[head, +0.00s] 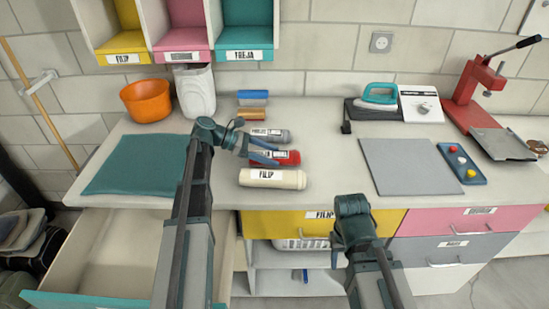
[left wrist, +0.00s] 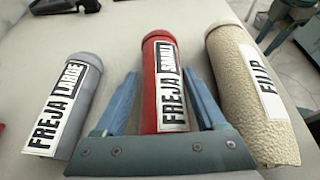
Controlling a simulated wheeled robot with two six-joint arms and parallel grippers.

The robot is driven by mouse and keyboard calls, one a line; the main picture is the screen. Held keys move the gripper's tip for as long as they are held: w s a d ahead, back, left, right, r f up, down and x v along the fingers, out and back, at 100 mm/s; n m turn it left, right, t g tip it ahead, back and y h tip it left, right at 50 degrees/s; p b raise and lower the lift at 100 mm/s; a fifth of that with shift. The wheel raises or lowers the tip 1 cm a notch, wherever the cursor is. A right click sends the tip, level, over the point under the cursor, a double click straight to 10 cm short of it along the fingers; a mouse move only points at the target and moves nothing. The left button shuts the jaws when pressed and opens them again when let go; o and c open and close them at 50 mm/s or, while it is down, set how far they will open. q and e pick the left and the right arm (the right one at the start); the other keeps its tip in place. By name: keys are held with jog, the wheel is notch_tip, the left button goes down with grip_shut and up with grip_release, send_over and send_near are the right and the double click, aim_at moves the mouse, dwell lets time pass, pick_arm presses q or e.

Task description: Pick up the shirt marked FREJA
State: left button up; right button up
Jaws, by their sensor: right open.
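Three rolled shirts lie in a row on the worktop. The grey roll (head: 268,136) is labelled FREJA LARGE in the left wrist view (left wrist: 60,105). The red roll (head: 290,158) is labelled FREJA SMALL in the left wrist view (left wrist: 161,60). The cream roll (head: 272,179) is labelled FILIP. My left gripper (head: 272,152) is open over the red roll. In the left wrist view its blue fingers (left wrist: 160,85) lie on either side of that roll, with nothing clamped. My right gripper (head: 352,207) is over the counter's front edge, open, its fingers mostly hidden.
A teal-fronted drawer (head: 110,250) stands open and empty at lower left. Cubbies hang above, including a teal FREJA one (head: 240,56). A teal mat (head: 135,165), orange bucket (head: 146,100), iron (head: 379,96) and red press (head: 470,95) share the counter.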

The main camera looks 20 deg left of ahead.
aim_at(270, 152)
pick_arm(q)
jog(key=c, duration=0.7)
jog(key=shift+r, duration=0.15)
notch_tip(270, 152, up, 10)
jog(key=p, duration=1)
jog(key=shift+c, duration=0.2)
